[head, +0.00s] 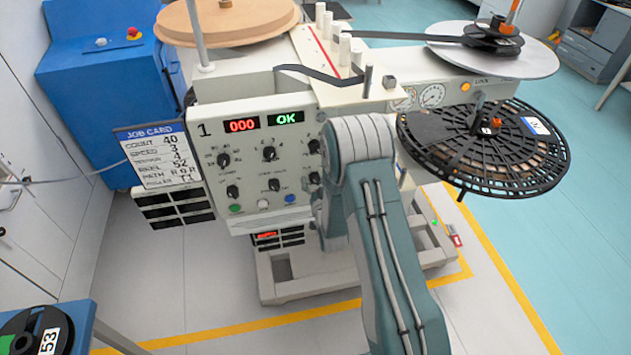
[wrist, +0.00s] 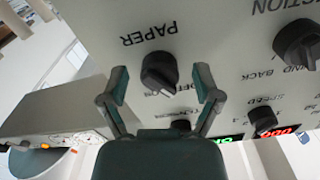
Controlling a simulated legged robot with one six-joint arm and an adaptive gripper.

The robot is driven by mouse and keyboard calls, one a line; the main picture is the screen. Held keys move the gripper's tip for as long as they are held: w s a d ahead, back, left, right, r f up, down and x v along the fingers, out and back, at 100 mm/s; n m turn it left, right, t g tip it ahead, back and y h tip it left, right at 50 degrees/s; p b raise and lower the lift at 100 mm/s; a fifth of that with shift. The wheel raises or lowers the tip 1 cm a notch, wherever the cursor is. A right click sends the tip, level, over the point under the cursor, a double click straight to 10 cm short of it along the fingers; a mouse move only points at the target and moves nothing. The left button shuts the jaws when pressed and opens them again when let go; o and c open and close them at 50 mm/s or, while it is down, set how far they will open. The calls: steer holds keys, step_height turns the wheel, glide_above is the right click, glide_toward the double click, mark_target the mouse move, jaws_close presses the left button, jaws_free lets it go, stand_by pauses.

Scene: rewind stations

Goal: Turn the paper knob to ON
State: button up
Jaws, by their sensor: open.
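The paper knob (wrist: 159,72) is a black rotary knob on the pale panel (wrist: 222,75), under the upside-down word PAPER in the wrist view. A light mark at its lower edge lies near small lettering that looks like OFF, though this is hard to read. My gripper (wrist: 161,80) is open, with one finger on each side of the knob. Gaps show between the fingers and the knob, and I see no grip on it. In the head view the panel's right side is partly covered by my arm, and the gripper is mostly hidden.
Other knobs sit close by, including the direction knob (wrist: 298,44) and a smaller one (wrist: 264,120). The panel's displays (head: 263,121) read 000 and OK. Green, white and blue buttons line its lower edge. A job card (head: 158,157) hangs left; a black reel (head: 485,148) stands right.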

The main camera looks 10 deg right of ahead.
jaws_close()
steer(key=m, duration=1.1)
steer(key=shift+m, duration=0.4)
stand_by(0.5)
jaws_free()
steer(key=shift+d, duration=0.1)
